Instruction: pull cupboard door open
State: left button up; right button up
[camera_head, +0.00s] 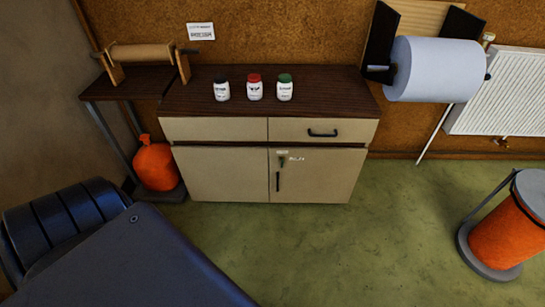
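A beige cupboard (230,175) with a dark brown top stands against the back wall. Its right-hand door (320,180) appears shut and has a dark vertical handle (278,181) near its left edge. A small label or lock sits above that handle. The left-hand door (220,178) also appears shut. A drawer (345,134) with a dark horizontal handle (323,133) is above the right door. Neither of my grippers is in view.
Three small jars (254,88) stand on the cupboard top. A large dark shape (120,260) fills the lower left. Green floor (370,240) before the right door is clear.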

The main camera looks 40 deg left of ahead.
aim_at(308, 175)
jog(key=k, duration=0.95)
jog(key=z, duration=0.75)
jog(key=i, duration=1.45)
jog(key=u, duration=0.75)
jog(key=i, duration=0.55)
jog(key=u, duration=0.6)
